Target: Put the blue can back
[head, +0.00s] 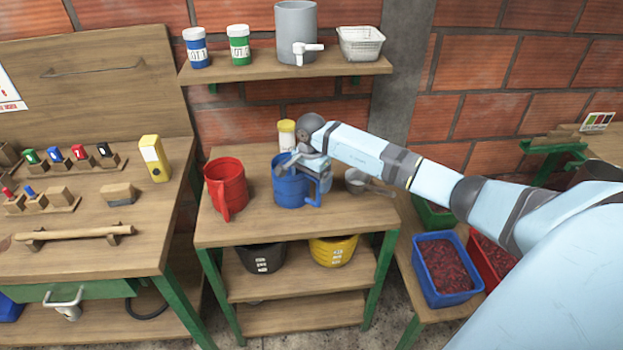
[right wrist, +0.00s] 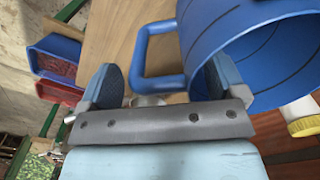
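The blue can (head: 291,190), an open cylinder with a side handle, stands upright on the middle wooden table (head: 240,232). My right gripper (head: 290,165) is over the can's rim and hides part of it. In the right wrist view the can (right wrist: 250,45) fills the upper right, and its handle (right wrist: 142,52) reaches into the space between my spread fingers (right wrist: 165,85). The gripper is open. The right-hand finger overlaps the can's rim; I cannot tell whether it touches. My left gripper is not in view.
A red can (head: 226,186) stands left of the blue one. A yellow-lidded jar (head: 286,136) is behind, and a metal scoop (head: 356,181) is at right. The shelf (head: 270,68) above holds jars, a grey container and a white basket. The table's front is clear.

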